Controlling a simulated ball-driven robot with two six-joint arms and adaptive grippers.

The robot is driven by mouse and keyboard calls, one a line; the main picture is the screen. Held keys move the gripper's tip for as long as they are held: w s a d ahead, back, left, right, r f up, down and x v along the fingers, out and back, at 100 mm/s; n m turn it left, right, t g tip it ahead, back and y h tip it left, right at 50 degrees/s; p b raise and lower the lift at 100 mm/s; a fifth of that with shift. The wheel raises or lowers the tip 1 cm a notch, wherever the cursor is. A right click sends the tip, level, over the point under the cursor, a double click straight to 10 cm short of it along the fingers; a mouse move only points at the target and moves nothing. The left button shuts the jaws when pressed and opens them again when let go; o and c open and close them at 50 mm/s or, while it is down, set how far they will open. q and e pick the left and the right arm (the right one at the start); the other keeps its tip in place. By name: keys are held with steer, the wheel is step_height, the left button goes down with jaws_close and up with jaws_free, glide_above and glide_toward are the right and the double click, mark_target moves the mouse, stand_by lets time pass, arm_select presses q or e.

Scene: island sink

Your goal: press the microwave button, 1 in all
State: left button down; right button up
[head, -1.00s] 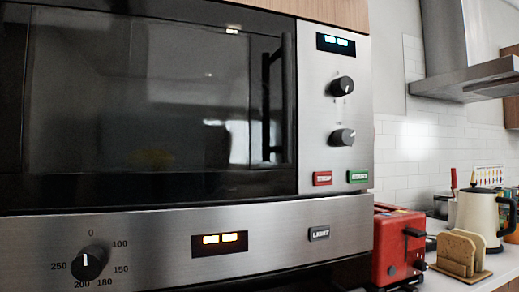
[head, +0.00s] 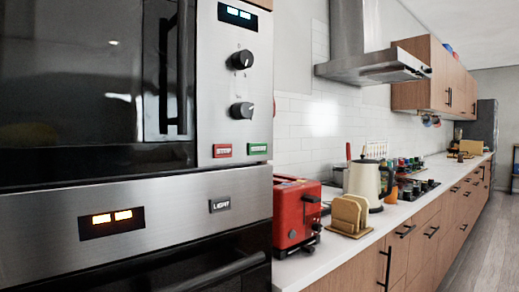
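The microwave (head: 90,95) fills the upper left of the head view, with a dark glass door and a vertical black handle (head: 172,75). Its steel control panel (head: 221,95) carries a lit display (head: 237,15) and two black knobs. Below them are a red button (head: 222,150) and a green button (head: 257,149); their lettering is too small to read clearly now. Neither of my grippers shows in the view.
An oven panel with a LIGHT button (head: 220,204) lies beneath the microwave, with a black oven handle (head: 215,273). A red toaster (head: 296,215), toast rack (head: 350,215) and kettle (head: 364,183) stand on the counter to the right. Open floor (head: 470,240) shows at far right.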

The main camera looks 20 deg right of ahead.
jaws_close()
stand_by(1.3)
